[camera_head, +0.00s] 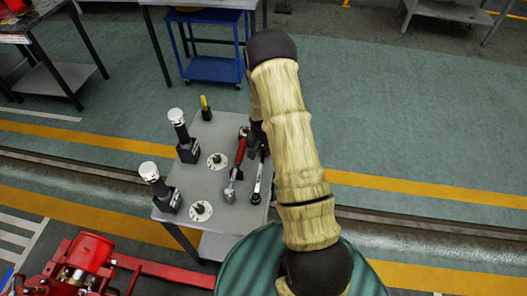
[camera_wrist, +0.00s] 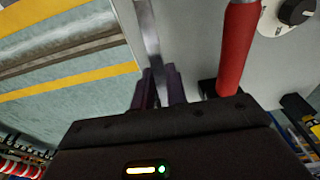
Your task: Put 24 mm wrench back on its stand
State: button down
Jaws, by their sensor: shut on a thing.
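The wrench, a long silver tool (camera_wrist: 148,30), runs up from between my gripper's dark fingers (camera_wrist: 161,88) in the wrist view. My gripper is shut on it. In the head view the wrench (camera_head: 257,182) lies along or just above the right edge of the grey table, its far end hidden by my arm. A red-handled tool (camera_head: 240,152) is just left of it; its red handle also shows in the wrist view (camera_wrist: 235,50), right of my fingers. A black block, possibly a stand (camera_wrist: 207,88), sits by that handle. The size marking cannot be read.
The grey table (camera_head: 215,131) also bears two black holders (camera_head: 188,152) with white-topped tools, two round white discs (camera_head: 217,160) and a small yellow-and-black item (camera_head: 205,108). Red machinery (camera_head: 85,255) stands at lower left. A blue cart (camera_head: 212,68) stands behind. Floor is clear at right.

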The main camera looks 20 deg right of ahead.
jog(key=shift+f, duration=0.25)
jog(key=c, duration=1.3)
grip_release()
jog(key=shift+r, duration=0.1)
jog(key=r+b, duration=0.1)
jog(key=r, duration=0.4)
jog(key=s+r+b, duration=0.1)
jog(key=r, duration=0.5)
jog(key=a+r+b, duration=0.1)
jog(key=r, duration=0.5)
jog(key=shift+s+a+r, duration=0.1)
jog(key=shift+s, duration=0.3)
